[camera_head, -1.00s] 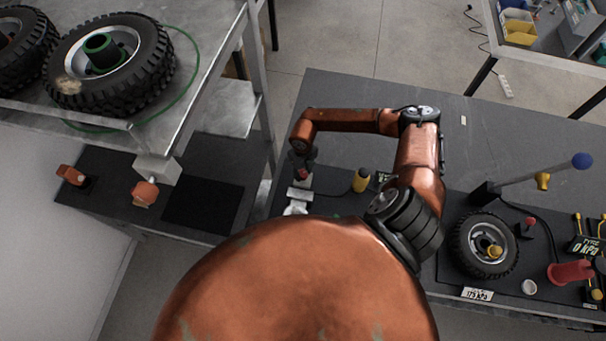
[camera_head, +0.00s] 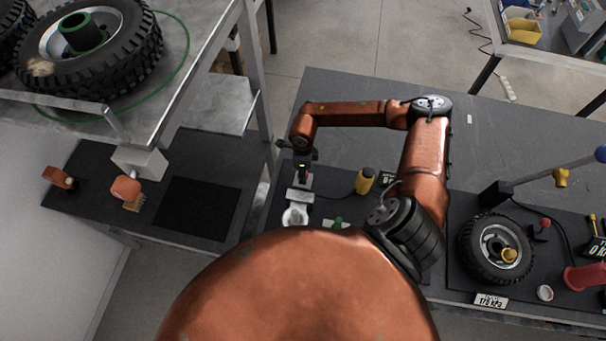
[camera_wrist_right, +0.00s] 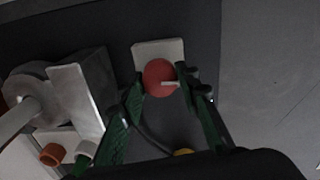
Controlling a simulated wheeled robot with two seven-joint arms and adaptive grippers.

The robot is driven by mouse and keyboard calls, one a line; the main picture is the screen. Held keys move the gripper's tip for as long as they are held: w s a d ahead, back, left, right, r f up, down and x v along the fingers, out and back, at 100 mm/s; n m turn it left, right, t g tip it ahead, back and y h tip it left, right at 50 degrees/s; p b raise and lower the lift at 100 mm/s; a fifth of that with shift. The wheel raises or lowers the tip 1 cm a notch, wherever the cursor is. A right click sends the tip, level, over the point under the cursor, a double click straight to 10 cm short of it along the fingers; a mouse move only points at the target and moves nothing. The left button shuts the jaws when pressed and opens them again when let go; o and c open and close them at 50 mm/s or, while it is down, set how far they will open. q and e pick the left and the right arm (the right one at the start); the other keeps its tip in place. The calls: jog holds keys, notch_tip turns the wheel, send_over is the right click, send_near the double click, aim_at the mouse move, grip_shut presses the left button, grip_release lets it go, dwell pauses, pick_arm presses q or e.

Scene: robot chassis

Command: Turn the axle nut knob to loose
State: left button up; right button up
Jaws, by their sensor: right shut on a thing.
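In the right wrist view the red round knob (camera_wrist_right: 157,72), with a pale pointer mark on its face, sits at the edge of a pale block (camera_wrist_right: 158,48). I take it to be the axle nut knob. My right gripper (camera_wrist_right: 162,90) has green fingers on both sides of the knob and is shut on it. In the head view my right gripper (camera_head: 302,167) points down at the left end of the dark bench, over a small pale fixture (camera_head: 300,196). The knob is mostly hidden there. My left gripper is not in view.
A grey metal fixture (camera_wrist_right: 83,90) stands close left of the knob in the wrist view. In the head view a yellow-and-black piece (camera_head: 365,180) stands just right of my gripper. A small wheel (camera_head: 495,248) lies farther right. A metal shelf (camera_head: 215,65) with tyres is at left.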

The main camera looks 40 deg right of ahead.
jog(key=shift+w+r+n, duration=0.1)
jog(key=shift+w+n, duration=0.05)
jog(key=shift+n, duration=0.35)
jog(key=o, duration=1.1)
jog(key=shift+o, duration=0.2)
notch_tip(320, 180, up, 12)
dwell(0.3)
